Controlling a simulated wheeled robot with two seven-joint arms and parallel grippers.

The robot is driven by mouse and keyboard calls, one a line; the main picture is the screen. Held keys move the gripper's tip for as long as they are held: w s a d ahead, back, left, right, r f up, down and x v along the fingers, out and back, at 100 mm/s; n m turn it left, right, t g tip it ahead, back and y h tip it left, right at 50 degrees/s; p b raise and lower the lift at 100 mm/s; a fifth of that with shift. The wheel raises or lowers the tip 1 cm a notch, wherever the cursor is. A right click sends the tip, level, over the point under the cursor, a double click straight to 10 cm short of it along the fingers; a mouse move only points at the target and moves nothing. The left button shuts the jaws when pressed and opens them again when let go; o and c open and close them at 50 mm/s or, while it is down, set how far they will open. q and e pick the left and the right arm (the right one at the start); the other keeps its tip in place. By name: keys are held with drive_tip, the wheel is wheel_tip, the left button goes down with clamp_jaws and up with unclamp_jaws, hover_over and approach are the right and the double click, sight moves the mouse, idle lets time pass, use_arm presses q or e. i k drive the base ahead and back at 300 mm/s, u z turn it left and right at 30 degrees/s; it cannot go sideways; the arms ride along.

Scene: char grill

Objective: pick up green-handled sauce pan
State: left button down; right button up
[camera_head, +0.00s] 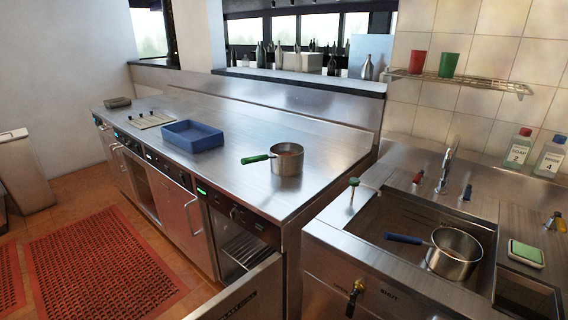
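The green-handled sauce pan (287,160) stands upright on the steel counter (270,130), near its right end. Its green handle (256,159) points left in the picture. The pan's inside looks reddish-brown, but I cannot tell what is in it. A second sauce pan (454,255) with a blue handle (404,239) sits in the sink at the right. Neither of my grippers shows in the head view.
A blue tray (193,136) stands on the counter left of the pan. An appliance door (245,293) stands open below the counter. Soap bottles (519,147) are behind the sink. Red and green cups (449,65) are on a wall shelf. Red mats (95,262) cover the floor at left.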

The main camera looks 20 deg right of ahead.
sight(272, 161)
drive_tip(key=u, duration=0.55)
drive_tip(key=k, duration=0.65)
drive_tip(key=z, duration=0.1)
drive_tip(key=i, duration=1.05)
drive_tip(key=z, duration=1)
